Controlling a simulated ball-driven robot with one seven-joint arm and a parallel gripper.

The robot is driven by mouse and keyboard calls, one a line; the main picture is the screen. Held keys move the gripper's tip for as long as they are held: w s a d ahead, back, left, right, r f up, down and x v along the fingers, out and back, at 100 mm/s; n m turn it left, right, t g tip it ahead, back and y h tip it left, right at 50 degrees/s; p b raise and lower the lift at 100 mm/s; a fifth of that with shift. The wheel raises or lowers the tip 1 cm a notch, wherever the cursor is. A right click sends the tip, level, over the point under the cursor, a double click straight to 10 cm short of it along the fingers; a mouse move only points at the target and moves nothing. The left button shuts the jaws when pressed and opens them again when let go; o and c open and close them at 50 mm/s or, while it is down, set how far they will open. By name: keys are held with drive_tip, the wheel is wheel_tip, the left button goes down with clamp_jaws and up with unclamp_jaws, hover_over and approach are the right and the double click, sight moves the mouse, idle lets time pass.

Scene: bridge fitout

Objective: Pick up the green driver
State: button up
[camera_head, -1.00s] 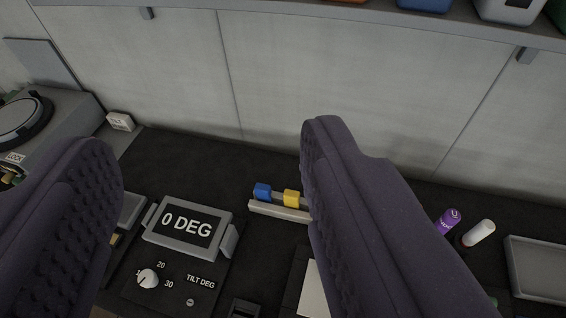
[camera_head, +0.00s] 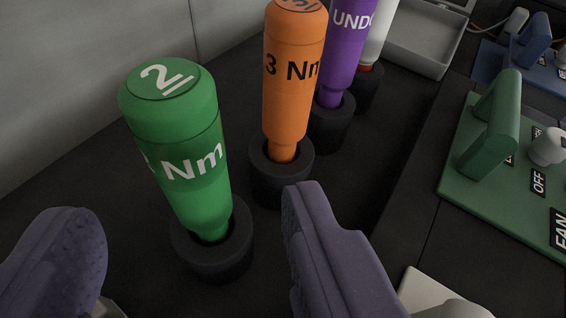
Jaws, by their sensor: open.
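The green driver (camera_head: 178,145) stands upright in a round black holder (camera_head: 212,250), left of centre. Its top is marked 2 and its side reads Nm, with the figure before it partly turned away. My gripper (camera_head: 190,235) is open, one finger at the lower left and one at the lower middle. The driver stands between and beyond the two fingers, and neither finger appears to touch it. The driver's lower tip is hidden inside the holder.
An orange driver (camera_head: 294,85), a purple driver (camera_head: 345,45) and a white driver (camera_head: 377,35) stand in holders behind to the right. A grey tray (camera_head: 425,45) lies beyond them. A green panel (camera_head: 475,195) with a handle is at right. A pale wall is at left.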

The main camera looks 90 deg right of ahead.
sight(188, 134)
drive_tip(key=b+x, duration=0.1)
drive_tip(key=x, duration=0.1)
drive_tip(key=b+x, duration=0.1)
drive_tip(key=x, duration=0.2)
drive_tip(key=b+x, duration=0.1)
drive_tip(key=x, duration=0.1)
drive_tip(key=shift+w+d+r+b, duration=0.2)
drive_tip(key=shift+w+d+b, duration=0.15)
drive_tip(key=shift+d, duration=0.1)
drive_tip(key=shift+c, duration=0.4)
clamp_jaws()
